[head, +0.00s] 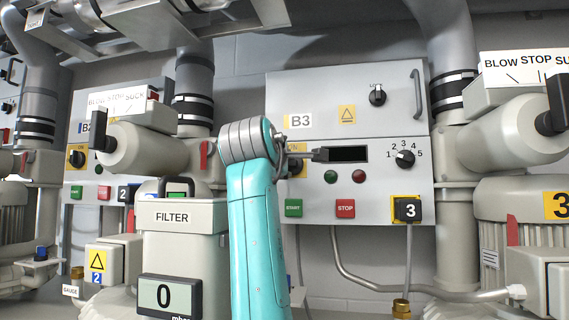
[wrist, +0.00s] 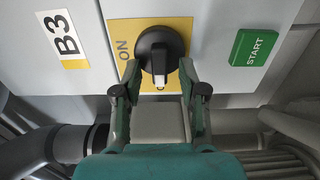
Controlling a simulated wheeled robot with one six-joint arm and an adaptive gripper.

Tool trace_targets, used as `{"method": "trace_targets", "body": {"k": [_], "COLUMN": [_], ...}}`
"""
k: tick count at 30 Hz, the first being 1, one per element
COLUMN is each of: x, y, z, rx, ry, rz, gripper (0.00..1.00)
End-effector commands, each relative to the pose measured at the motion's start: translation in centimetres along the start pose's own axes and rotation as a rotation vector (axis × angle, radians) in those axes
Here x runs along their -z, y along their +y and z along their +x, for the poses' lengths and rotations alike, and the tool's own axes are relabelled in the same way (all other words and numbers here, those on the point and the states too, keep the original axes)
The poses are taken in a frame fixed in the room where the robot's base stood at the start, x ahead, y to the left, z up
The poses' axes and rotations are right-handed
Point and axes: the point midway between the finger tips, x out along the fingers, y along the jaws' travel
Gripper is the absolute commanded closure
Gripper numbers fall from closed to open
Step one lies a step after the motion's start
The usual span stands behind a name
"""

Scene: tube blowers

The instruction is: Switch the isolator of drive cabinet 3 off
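Drive cabinet 3 is the grey panel (head: 380,120) marked B3 in the head view; it also fills the upper part of the wrist view (wrist: 220,20). Its isolator is a black rotary knob (wrist: 160,48) on a yellow plate with the word ON beside it. A white mark on the knob faces my gripper in the wrist view. My gripper (wrist: 160,66) is open, with one finger on each side of the knob. I cannot tell whether the fingers touch it.
Below the isolator are a green START button (head: 293,208) and a red STOP button (head: 345,208). A selector dial (head: 405,159) is at the right. A filter housing (head: 180,245) with a display stands left of my arm. Pipes and blowers flank the cabinet.

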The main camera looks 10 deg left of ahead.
Motion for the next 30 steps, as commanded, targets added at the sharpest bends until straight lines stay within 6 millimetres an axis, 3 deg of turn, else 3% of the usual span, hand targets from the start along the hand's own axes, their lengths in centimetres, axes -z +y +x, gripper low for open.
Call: {"method": "trace_targets", "body": {"k": [11, 24, 30], "x": [0.0, 0.1, 0.1], "y": [0.0, 0.0, -0.1], "z": [-1.0, -9.1, -11.4], "rx": [0.000, -0.001, 0.000], "ry": [-0.001, 0.001, 0.000], "rz": [0.002, 0.002, 0.000], "gripper": [0.58, 0.58, 0.58]}}
